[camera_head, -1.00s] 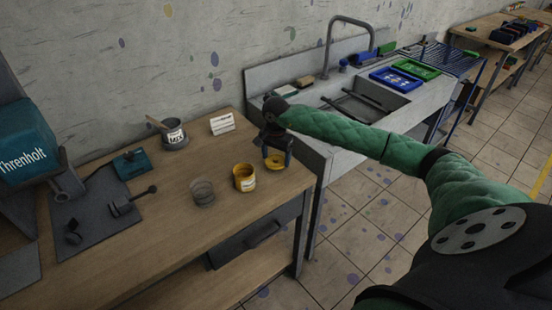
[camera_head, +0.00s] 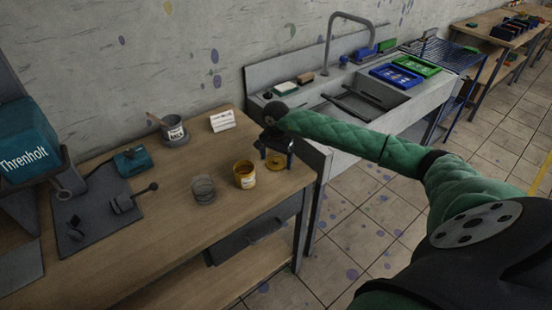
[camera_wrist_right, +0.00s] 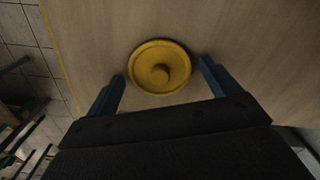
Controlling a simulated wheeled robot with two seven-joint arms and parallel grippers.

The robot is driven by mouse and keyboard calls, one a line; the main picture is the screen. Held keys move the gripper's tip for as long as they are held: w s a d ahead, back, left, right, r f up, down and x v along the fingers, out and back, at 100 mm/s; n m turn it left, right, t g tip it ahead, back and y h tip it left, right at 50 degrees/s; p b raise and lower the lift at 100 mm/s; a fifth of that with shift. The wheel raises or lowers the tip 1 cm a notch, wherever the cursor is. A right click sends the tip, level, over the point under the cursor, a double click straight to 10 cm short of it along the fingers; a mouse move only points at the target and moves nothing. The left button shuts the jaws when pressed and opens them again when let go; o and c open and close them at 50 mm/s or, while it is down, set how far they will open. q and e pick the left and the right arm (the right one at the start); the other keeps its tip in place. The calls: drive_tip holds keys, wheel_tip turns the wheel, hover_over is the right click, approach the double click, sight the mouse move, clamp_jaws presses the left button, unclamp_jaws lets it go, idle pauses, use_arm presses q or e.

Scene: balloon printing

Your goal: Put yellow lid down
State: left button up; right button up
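The yellow lid (camera_head: 276,162) lies on the wooden table near its right end, to the right of the open yellow jar (camera_head: 245,175). My right gripper (camera_head: 276,157) is above the lid. Its two blue fingers (camera_wrist_right: 162,82) are spread wide, one on each side of the lid, with visible gaps, so it is open and empty. My left gripper is not in view.
A clear glass cup (camera_head: 203,190) stands left of the yellow jar. A grey mixing pot (camera_head: 173,134), a white card holder (camera_head: 222,121) and a teal device (camera_head: 130,162) stand farther back. The grey sink (camera_head: 375,112) adjoins the table's right end.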

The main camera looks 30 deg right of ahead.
sight(276, 160)
drive_tip(key=shift+o, duration=0.2)
drive_tip(key=shift+r, duration=0.15)
drive_tip(key=shift+r, duration=0.45)
drive_tip(key=shift+w+r+b, duration=0.1)
drive_tip(key=shift+r+b, duration=0.2)
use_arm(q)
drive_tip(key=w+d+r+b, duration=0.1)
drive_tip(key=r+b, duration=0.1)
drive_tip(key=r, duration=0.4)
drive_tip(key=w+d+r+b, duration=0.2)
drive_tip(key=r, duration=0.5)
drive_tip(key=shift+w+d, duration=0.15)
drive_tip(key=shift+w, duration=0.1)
use_arm(e)
wheel_tip(276, 160, up, 10)
drive_tip(key=shift+r, duration=0.25)
